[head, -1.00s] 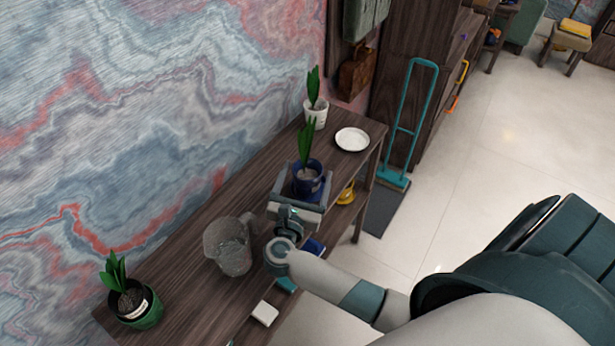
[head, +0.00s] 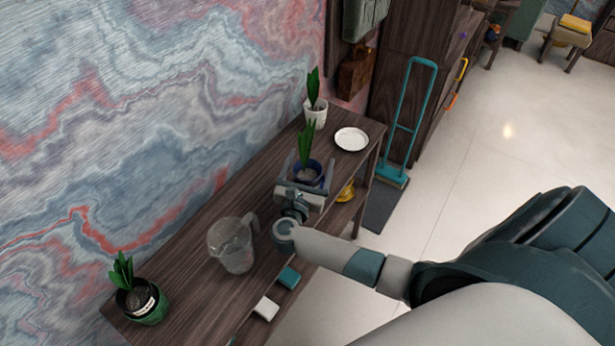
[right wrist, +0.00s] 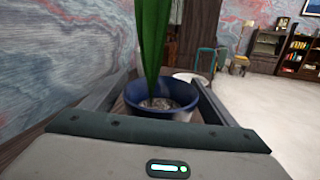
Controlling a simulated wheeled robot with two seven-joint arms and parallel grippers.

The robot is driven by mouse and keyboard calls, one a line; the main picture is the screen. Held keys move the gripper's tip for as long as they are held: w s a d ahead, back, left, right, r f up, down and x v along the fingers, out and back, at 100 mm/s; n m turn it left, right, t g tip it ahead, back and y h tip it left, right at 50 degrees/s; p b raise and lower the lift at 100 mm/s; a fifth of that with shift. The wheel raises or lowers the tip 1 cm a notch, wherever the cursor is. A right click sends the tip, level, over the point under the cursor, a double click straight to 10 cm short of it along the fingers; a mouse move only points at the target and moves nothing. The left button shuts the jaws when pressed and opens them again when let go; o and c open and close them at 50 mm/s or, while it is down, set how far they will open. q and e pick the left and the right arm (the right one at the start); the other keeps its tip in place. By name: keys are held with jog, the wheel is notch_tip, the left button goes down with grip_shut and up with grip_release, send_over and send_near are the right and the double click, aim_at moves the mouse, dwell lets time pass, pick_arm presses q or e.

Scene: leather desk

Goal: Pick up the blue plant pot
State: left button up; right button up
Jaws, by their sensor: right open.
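The blue plant pot (head: 309,180) holds a tall green leafy plant and stands upright on the wooden shelf table. My right gripper (head: 309,170) is open, with its fingers on either side of the pot. In the right wrist view the blue pot (right wrist: 178,103) is straight ahead, with soil inside and the leaf rising past the top edge. A finger shows to the right of the pot in that view; I cannot tell whether it touches. The gripper body hides the lower near part of the pot. My left gripper is not in view.
A white plant pot (head: 316,112) and a white plate (head: 351,139) stand beyond the blue pot. A clear jug (head: 232,247) is close to my right wrist. A green plant pot (head: 146,304) stands at the near end of the table (head: 185,287). The patterned wall borders the left.

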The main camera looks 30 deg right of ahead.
jog(key=shift+w+d, duration=0.2)
jog(key=shift+d, duration=0.05)
jog(key=c, duration=1.4)
jog(key=shift+o, duration=0.2)
jog(key=shift+r, duration=0.15)
jog(key=shift+r+b, duration=0.35)
jog(key=shift+r, duration=0.15)
jog(key=s+d+r+b, duration=0.3)
jog(key=s+d+r, duration=0.5)
jog(key=r, duration=0.2)
jog(key=shift+s+b, duration=0.15)
jog(key=shift+b, duration=0.25)
